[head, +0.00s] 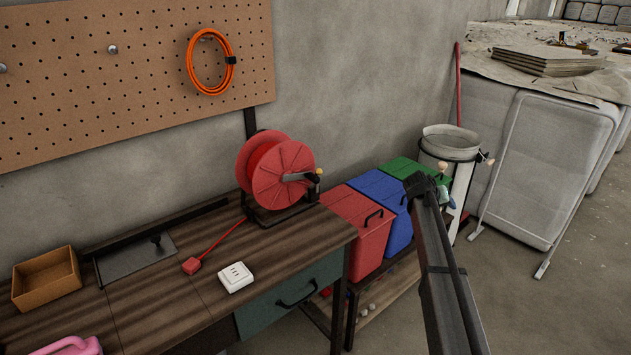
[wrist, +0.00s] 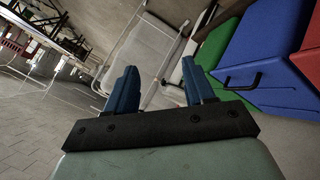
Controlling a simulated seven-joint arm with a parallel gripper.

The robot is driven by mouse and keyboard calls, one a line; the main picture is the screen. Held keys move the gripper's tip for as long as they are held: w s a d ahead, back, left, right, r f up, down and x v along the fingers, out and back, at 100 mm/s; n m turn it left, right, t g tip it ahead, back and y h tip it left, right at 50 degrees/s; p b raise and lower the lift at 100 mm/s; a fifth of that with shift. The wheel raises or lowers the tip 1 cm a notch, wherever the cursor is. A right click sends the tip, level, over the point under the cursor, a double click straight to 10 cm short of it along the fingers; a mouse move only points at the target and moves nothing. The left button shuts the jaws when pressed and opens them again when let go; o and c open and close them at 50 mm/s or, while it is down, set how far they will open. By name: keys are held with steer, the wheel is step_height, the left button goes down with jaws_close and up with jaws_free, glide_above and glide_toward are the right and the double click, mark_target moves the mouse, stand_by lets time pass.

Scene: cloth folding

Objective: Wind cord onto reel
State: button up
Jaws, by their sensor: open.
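The red cord reel (head: 277,172) stands upright on a dark frame at the back right of the workbench. Its crank, with a dark arm and a light knob (head: 318,172), is on the right-hand face. A red cord (head: 222,238) runs from the reel down to a red plug (head: 191,265) lying on the bench top. My gripper (head: 446,190) is in the air to the right of the bench, apart from the reel. In the wrist view its two blue fingers (wrist: 158,88) are spread with nothing between them.
The workbench (head: 150,290) also holds a white socket box (head: 236,277), a cardboard box (head: 46,279) and a pink object (head: 72,346). Red (head: 358,225), blue (head: 378,188) and green (head: 402,168) bins stand beside it. An orange coil (head: 210,62) hangs on the pegboard (head: 110,60).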

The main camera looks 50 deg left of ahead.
steer(key=s+a+f+m+g+y, duration=0.1)
steer(key=s+a+f+g+y, duration=0.2)
steer(key=s+a+g+y, duration=0.15)
steer(key=n+g+y, duration=0.4)
steer(key=g+y, duration=0.6)
steer(key=g, duration=0.5)
glide_toward(316, 180)
steer(key=shift+t+h, duration=0.25)
steer(key=shift+h, duration=0.1)
steer(key=x, duration=0.7)
steer(key=w+x, duration=0.1)
steer(key=x, duration=0.2)
steer(key=shift+s+a, duration=0.25)
steer(key=shift+a, duration=0.35)
jaws_close()
